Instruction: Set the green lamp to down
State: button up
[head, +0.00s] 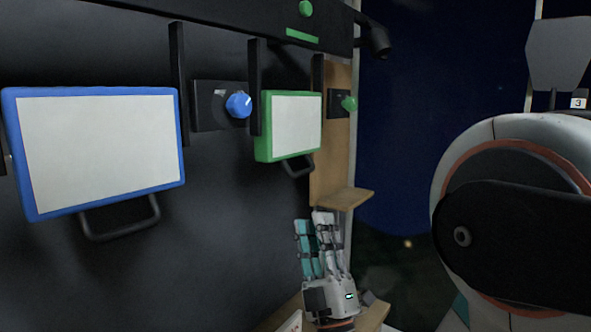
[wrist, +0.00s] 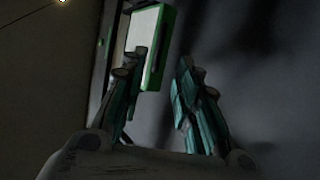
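The green lamp (head: 291,124) is a white panel in a green frame, mounted between black uprights on the dark wall, with a dark loop handle (head: 298,167) under its lower edge. I cannot tell its exact tilt. My gripper (head: 314,217) is below the lamp and slightly right of it in the head view, fingers pointing up, apart from the handle. In the wrist view the green lamp (wrist: 144,30) shows beyond the left finger, which covers its lower part. My gripper (wrist: 163,62) is open there, with nothing between its teal-padded fingers.
A larger blue-framed lamp (head: 100,148) with its own handle hangs to the left. A blue knob (head: 238,105) sits between the lamps, and a green knob (head: 349,103) right of the green one. A small wooden shelf (head: 345,197) juts out near my gripper.

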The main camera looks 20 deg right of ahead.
aim_at(304, 172)
jog(key=p+x, duration=0.2)
jog(key=x, duration=1)
jog(key=shift+w+r, duration=0.15)
